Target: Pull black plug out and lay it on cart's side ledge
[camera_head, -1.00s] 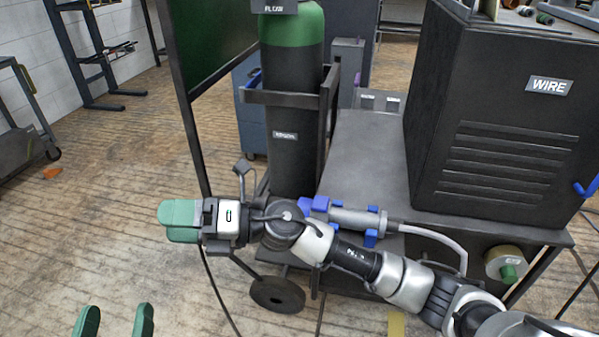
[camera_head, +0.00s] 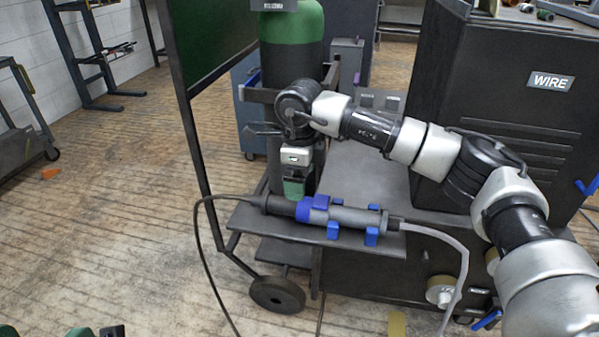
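The black plug (camera_head: 279,206) lies at the left end of a grey connector (camera_head: 345,216) with a blue collar (camera_head: 304,209). The connector rests in blue clips (camera_head: 371,237) on the cart's side ledge (camera_head: 262,224). A black cable runs from the plug to the left and down. My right gripper (camera_head: 294,188) points down, with its green fingers just above or behind the plug and collar; its fingertips are partly hidden, so I cannot tell its opening or contact. My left gripper (camera_head: 44,332) is at the bottom left edge, mostly cut off, its green fingers apart and empty.
A dark gas cylinder (camera_head: 291,60) with a green top stands behind my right gripper. The black WIRE box (camera_head: 500,120) stands on the cart at right. A grey hose (camera_head: 440,232) leaves the connector's right end. The ledge left of the plug is bare; open floor lies further left.

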